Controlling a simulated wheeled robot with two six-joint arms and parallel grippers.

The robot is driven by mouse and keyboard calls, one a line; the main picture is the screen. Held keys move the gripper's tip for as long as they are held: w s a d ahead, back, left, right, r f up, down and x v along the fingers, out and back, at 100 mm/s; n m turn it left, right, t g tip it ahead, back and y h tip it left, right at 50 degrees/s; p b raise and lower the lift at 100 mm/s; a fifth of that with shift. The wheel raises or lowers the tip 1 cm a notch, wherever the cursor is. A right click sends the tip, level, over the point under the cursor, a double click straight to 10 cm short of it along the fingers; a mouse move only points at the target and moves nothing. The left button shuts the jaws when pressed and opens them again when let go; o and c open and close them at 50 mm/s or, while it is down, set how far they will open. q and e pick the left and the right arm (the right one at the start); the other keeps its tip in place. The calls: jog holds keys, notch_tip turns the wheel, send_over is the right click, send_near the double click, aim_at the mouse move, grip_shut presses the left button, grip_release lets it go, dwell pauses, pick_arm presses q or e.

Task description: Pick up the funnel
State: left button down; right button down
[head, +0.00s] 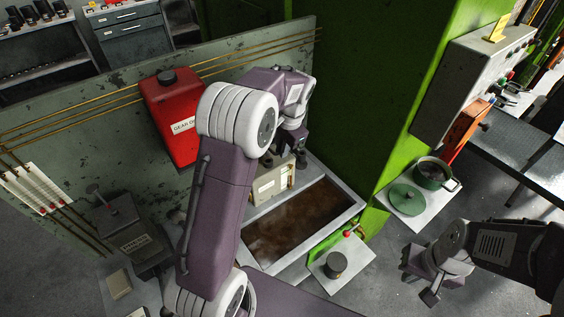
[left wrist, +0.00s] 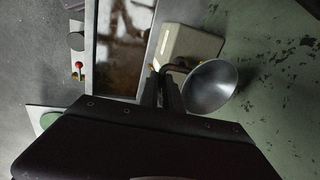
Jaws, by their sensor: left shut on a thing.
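The funnel (left wrist: 212,88) is a dark grey metal cone. In the left wrist view its wide mouth shows just right of my left gripper (left wrist: 168,92). The gripper is shut on the funnel at its narrow side, where a thin bent dark part meets the fingers. In the head view my left gripper (head: 292,148) is over the back of the tray, beside the beige box, and I cannot make out the funnel there behind my arm. My right gripper (head: 428,280) hangs at the lower right, away from the funnel; its finger gap is unclear.
A brown-filled tray (head: 252,258) lies below the left gripper, with a beige box (head: 270,184) at its back end. A red can (head: 168,112) stands by the grey-green wall.

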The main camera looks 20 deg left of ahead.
pick_arm(q)
jog(key=w+a+p+v, duration=0.1)
jog(key=p+v, duration=0.3)
jog(key=v, duration=0.8)
jog(key=shift+a+r, duration=0.65)
jog(key=shift+w, duration=0.1)
